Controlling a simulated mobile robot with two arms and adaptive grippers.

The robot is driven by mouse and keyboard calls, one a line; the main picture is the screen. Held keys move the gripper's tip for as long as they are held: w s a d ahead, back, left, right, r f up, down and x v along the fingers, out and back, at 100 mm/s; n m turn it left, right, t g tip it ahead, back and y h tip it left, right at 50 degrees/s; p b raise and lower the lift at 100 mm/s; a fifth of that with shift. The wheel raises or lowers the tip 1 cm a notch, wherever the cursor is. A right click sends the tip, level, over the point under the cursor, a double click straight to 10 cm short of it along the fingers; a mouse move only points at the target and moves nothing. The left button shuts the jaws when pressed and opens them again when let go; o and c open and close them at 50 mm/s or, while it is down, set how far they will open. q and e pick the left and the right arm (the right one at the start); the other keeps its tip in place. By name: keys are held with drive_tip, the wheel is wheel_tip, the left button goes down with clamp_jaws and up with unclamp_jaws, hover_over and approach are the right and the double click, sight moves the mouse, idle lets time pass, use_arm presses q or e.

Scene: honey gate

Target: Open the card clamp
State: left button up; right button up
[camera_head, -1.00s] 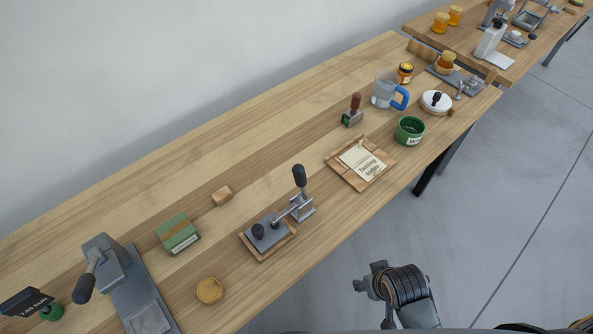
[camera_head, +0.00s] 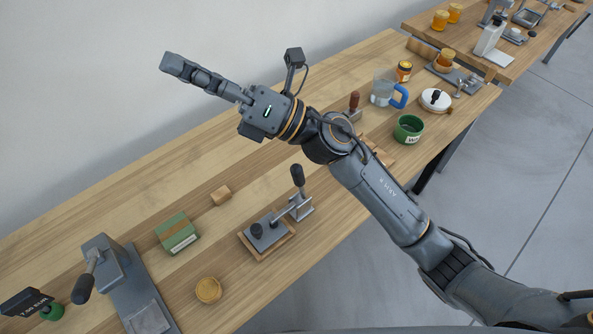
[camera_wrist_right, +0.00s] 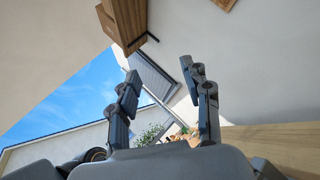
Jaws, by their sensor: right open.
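The card clamp (camera_head: 268,236) sits near the table's front edge in the head view, a grey plate on a wooden base. Its black handle (camera_head: 298,176) stands upright, leaning slightly. A metal bar runs from the handle's bracket low over the plate to a black knob. No card can be made out in it. My right gripper (camera_head: 168,63) is up and to the left of the clamp, high above the table's back part, pointing left. In the right wrist view its two fingers (camera_wrist_right: 162,82) are apart with nothing between them. My left gripper is not in view.
A green box (camera_head: 177,234), a small wooden block (camera_head: 221,195) and a round yellow disc (camera_head: 208,290) lie near the clamp. A grey lever press (camera_head: 105,262) stands at left. My right arm crosses above the table and hides most of the wooden sign tray.

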drive_tip(key=s+a+f+n+g+h, duration=0.2)
drive_tip(key=s+a+n+g+h, duration=0.15)
drive_tip(key=n+g, duration=0.4)
drive_tip(key=n+t+h, duration=0.3)
drive_tip(key=n+h, duration=0.9)
drive_tip(key=h, duration=0.9)
hover_over(296, 165)
wheel_tip(296, 165, down, 15)
drive_tip(key=shift+y, duration=0.35)
wheel_tip(296, 165, down, 12)
drive_tip(key=p, duration=0.4)
drive_tip(key=shift+d+p, duration=0.1)
drive_tip(key=shift+p, duration=0.2)
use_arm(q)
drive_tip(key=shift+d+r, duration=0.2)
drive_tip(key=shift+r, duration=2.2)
use_arm(e)
drive_tip(key=shift+f, duration=0.75)
clamp_jaws()
